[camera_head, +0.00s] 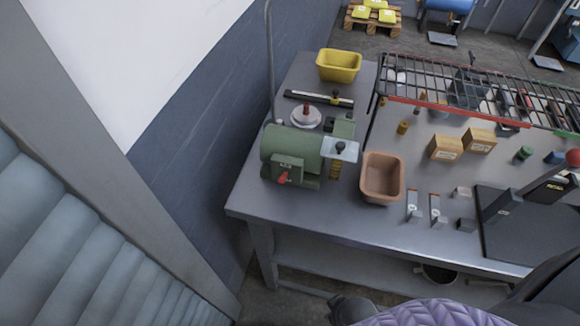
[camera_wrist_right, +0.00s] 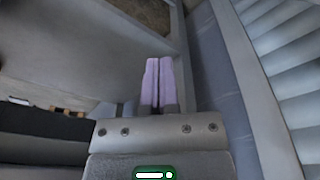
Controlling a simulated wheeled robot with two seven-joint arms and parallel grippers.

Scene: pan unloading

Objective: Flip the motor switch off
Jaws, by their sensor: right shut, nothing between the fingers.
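A green motor (camera_head: 288,150) stands at the left end of the grey workbench. Its red switch (camera_head: 283,180) sits on a small green box on the motor's front, facing the bench's front edge. I cannot tell the switch's on or off position at this size. My right gripper (camera_wrist_right: 158,62) shows in the right wrist view with its two pale purple fingers together and nothing between them. It is apart from the switch, and the motor is not recognisable in that view. My left gripper is not in view.
The workbench (camera_head: 330,222) has a wall on its left. A brown bin (camera_head: 381,178) stands right of the motor and a yellow bin (camera_head: 338,66) behind it. A black wire rack (camera_head: 450,80) stands at the back right. The bench's front left corner is clear.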

